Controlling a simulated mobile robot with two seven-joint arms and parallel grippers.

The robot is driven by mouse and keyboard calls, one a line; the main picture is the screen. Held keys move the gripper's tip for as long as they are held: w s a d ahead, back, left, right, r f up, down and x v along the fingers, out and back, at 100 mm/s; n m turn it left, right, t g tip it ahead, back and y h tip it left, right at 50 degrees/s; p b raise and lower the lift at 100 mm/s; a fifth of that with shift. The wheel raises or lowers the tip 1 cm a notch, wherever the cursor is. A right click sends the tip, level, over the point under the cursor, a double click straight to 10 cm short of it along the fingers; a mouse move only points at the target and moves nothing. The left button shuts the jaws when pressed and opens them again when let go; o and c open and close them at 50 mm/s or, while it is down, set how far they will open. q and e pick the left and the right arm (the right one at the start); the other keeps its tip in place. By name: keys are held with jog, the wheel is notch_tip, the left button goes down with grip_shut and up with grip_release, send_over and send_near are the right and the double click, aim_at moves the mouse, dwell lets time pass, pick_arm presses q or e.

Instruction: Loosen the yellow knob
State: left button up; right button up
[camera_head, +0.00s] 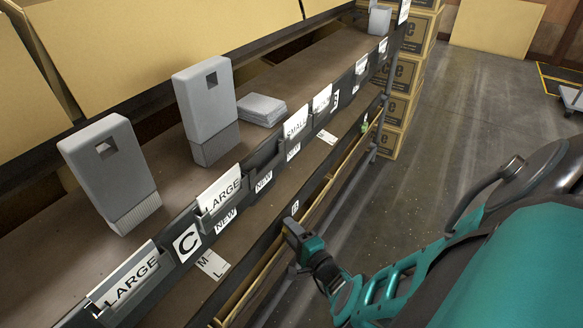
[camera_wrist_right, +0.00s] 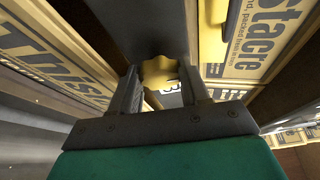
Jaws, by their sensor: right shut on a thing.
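The yellow knob (camera_wrist_right: 160,73) shows in the right wrist view, with a lobed rim, at the underside of a dark grey post or bracket. It sits between the two dark fingers of my right gripper (camera_wrist_right: 160,82), which is shut on it. In the head view my right gripper (camera_head: 290,228) is at the front edge of the shelf rack, below the label rail. The knob is hidden there. My left gripper is not in view.
Cardboard boxes (camera_head: 402,75) stand at the rack's far end.

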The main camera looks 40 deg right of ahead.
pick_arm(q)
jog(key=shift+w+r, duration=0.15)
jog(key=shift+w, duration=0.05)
pick_arm(e)
jog(key=shift+w+a+n, duration=0.1)
jog(key=shift+a+n, duration=0.05)
jog(key=shift+n, duration=0.35)
jog(key=o, duration=1.1)
jog(key=shift+c, duration=0.2)
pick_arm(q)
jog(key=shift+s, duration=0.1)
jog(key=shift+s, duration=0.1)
pick_arm(e)
jog(key=shift+s, duration=0.2)
